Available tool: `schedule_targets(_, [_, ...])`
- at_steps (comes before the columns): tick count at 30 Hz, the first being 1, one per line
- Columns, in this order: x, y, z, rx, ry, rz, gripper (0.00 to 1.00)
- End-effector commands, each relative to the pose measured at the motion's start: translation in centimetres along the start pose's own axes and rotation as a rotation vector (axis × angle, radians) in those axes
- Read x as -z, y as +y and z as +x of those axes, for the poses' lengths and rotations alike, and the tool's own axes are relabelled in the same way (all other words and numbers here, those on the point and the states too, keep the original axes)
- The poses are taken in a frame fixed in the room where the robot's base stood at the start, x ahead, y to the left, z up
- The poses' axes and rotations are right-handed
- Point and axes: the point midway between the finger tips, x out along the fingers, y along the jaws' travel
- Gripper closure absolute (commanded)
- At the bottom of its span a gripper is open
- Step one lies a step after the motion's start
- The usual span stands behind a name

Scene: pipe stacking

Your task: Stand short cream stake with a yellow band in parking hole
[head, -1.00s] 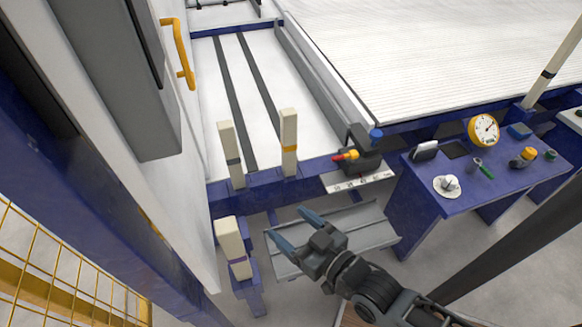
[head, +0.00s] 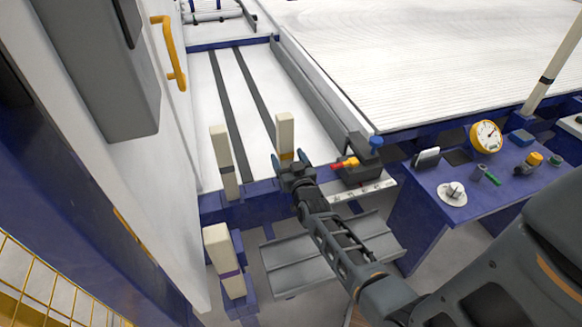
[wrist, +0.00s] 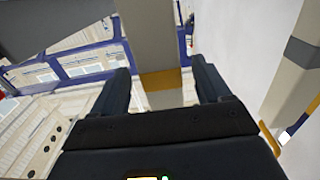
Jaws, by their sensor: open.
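The short cream stake with a yellow band (head: 285,131) stands upright at the blue front rail (head: 240,211) in the head view. My gripper (head: 290,157) is at its band, with the lower part of the stake hidden behind it. In the wrist view the stake (wrist: 147,40) and its yellow band lie between the two open fingers of my gripper (wrist: 163,76), with a gap visible on each side. The jaws are not closed on it. I cannot make out an empty parking hole.
A cream stake with a dark band (head: 223,150) stands just left. Another with a purple band (head: 220,252) stands nearer on a blue post. A dark clamp block (head: 358,170) is close on the right. A grey tray (head: 290,268) lies below my arm.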

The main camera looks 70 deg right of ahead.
Motion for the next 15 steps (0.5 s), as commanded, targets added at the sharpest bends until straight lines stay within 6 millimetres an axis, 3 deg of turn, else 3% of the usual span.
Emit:
schedule_targets(6, [-0.1,0.0,3.1,0.0,0.001,0.0,0.23])
schedule_targets(15, [0.0,0.0,4.6,0.001,-0.001,0.0,0.23])
